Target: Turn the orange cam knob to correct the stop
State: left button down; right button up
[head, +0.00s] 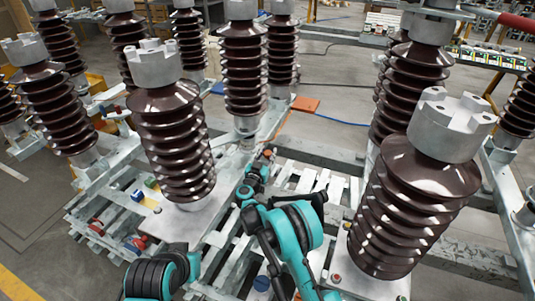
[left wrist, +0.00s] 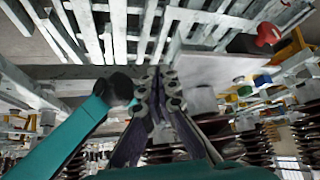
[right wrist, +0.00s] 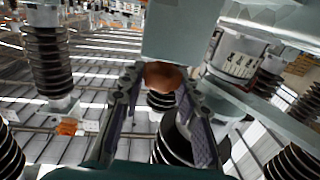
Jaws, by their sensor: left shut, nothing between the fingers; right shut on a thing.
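The orange cam knob (right wrist: 164,76) shows in the right wrist view as a rounded orange-brown piece under a grey block. My right gripper (right wrist: 160,82) has a finger on each side of it and is shut on it. My left gripper (left wrist: 157,78) is shut and empty in the left wrist view, apart from the knob. In the head view the left arm enters at the lower left and its fingers are hidden. The stop cannot be made out.
Ribbed brown insulators with grey caps stand close around, such as the left front one (head: 172,135) and the right front one (head: 415,195). Pale metal beams run between them. A red knob-like part (left wrist: 268,33) shows in the left wrist view. An orange plate (head: 305,104) lies behind.

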aim_at(266, 155)
jog(key=o, duration=1.2)
jog(key=v, duration=0.7)
jog(key=shift+s, duration=0.25)
jog(key=shift+c, duration=0.3)
